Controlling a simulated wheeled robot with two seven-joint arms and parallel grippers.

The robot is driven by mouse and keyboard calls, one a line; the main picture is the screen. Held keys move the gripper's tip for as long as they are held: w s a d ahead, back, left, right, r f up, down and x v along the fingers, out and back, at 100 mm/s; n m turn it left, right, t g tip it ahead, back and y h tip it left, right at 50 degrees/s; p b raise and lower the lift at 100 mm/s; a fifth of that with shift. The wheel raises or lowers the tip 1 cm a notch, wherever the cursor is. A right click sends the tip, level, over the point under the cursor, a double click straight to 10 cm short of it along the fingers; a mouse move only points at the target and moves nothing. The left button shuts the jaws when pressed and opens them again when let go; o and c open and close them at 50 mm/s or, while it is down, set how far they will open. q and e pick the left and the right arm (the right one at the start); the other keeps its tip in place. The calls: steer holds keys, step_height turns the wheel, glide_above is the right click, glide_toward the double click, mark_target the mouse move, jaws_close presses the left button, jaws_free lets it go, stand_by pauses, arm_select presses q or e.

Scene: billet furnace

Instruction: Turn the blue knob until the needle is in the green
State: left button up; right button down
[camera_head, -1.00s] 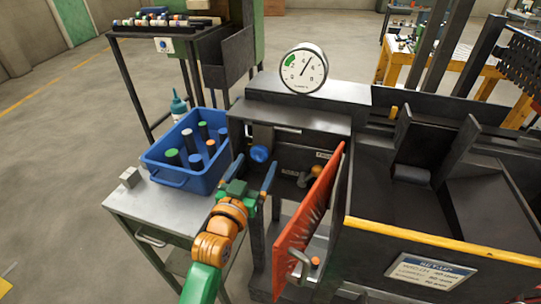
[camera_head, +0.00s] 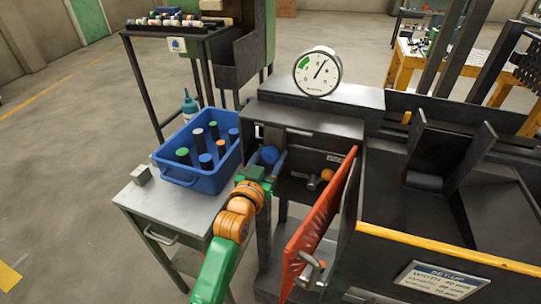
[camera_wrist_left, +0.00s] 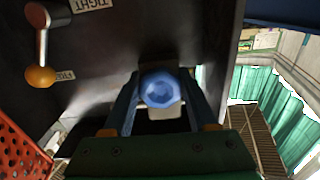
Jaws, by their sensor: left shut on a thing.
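The blue knob (camera_head: 269,155) sits on the dark front of the machine. My left gripper (camera_head: 268,163) is at it, with one finger on each side, shut on it. In the left wrist view the knob (camera_wrist_left: 160,89) lies centred between the two fingers (camera_wrist_left: 162,105). The round white gauge (camera_head: 318,72) stands on top of the machine. Its needle points up and to the right, outside the green band, which is at the dial's upper left. My right gripper is not in view.
A lever with an orange ball (camera_head: 327,175) is right of the knob, and the orange door (camera_head: 318,225) stands open beside it. A blue bin (camera_head: 205,184) with several cylinders and a small grey block (camera_head: 141,175) are on the metal cart (camera_head: 165,205) at left.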

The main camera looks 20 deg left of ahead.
arm_select(q)
steer(key=m+p, duration=0.2)
steer(key=m, duration=0.1)
steer(key=shift+a+r, duration=0.1)
steer(key=shift+r, duration=0.05)
steer(key=m+p, duration=0.1)
steer(key=m, duration=0.2)
steer(key=m+p, duration=0.1)
steer(key=m, duration=0.2)
steer(key=shift+m, duration=0.3)
steer(key=shift+a+m+p, duration=0.1)
steer(key=shift+m+p, duration=0.3)
steer(key=shift+m, duration=1.5)
steer(key=o, duration=1.4)
steer(key=shift+w, duration=0.1)
steer(key=shift+c, duration=0.2)
